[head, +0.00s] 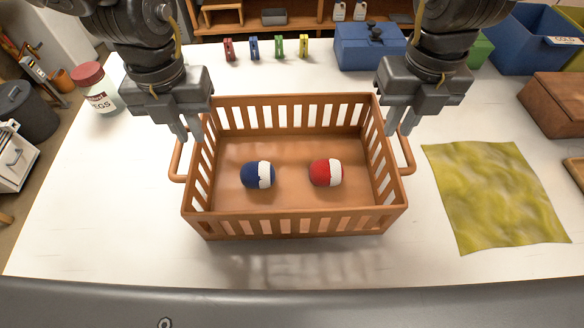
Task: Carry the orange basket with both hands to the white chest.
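The orange basket (300,222) sits on the white worktop in the middle of the head view, with slatted walls and a loop handle at each end. A blue-and-white ball (257,175) and a red-and-white ball (326,173) lie inside it. My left gripper (189,136) points down at the far end of the left handle (175,162), its fingers a little apart. My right gripper (398,131) points down at the far end of the right handle (408,155), also with a gap between its fingers. I cannot tell whether the fingers touch the handles. No white chest is clearly identifiable.
A jar with a red lid (98,90) stands at left. Several coloured clips (254,47) and a blue box (366,48) are behind the basket. A yellow-green cloth (495,195) lies at right, near a brown box (556,103). The worktop left of the basket is clear.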

